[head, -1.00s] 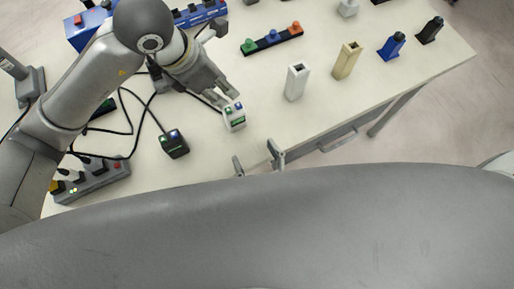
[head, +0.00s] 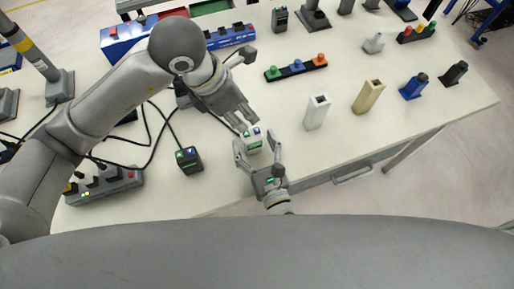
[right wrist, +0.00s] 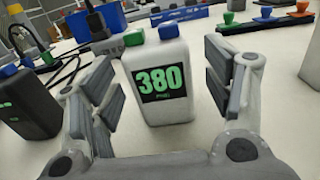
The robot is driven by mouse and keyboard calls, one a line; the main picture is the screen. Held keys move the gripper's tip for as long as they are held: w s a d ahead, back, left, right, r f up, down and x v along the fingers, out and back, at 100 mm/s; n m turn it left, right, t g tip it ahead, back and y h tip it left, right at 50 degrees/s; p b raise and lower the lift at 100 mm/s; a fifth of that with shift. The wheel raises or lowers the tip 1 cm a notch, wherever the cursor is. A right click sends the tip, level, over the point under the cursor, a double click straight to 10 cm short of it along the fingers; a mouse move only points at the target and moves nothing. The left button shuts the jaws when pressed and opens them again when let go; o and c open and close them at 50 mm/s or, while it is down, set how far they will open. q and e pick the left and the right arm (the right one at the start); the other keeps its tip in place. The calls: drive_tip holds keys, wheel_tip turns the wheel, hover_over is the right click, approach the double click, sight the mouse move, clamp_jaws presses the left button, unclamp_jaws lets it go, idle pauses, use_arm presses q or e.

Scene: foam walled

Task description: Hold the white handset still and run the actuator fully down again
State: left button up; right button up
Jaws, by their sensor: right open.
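The white handset (head: 253,143) stands upright on the table, with a green and a blue button on top. In the right wrist view the handset (right wrist: 160,82) shows 380 in green on its display. My right gripper (head: 257,158) is open, with one finger on each side of the handset. The right wrist view shows gaps between both fingers and the handset. My left gripper (head: 239,117) is just behind and above the handset; whether its fingers are apart is unclear. A grey device (head: 183,97) with cables is partly hidden by my left arm; I cannot tell whether it is the actuator.
A dark handset (head: 189,160) stands to the left, and a power strip (head: 104,184) lies further left. A white block (head: 317,113) and a tan block (head: 368,97) stand to the right. Cables cross the table at the left. The table's front edge is close.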

drive_tip(key=shift+c, duration=0.2)
use_arm(q)
drive_tip(key=shift+c, duration=0.4)
use_arm(e)
drive_tip(key=c, duration=1.1)
use_arm(q)
clamp_jaws()
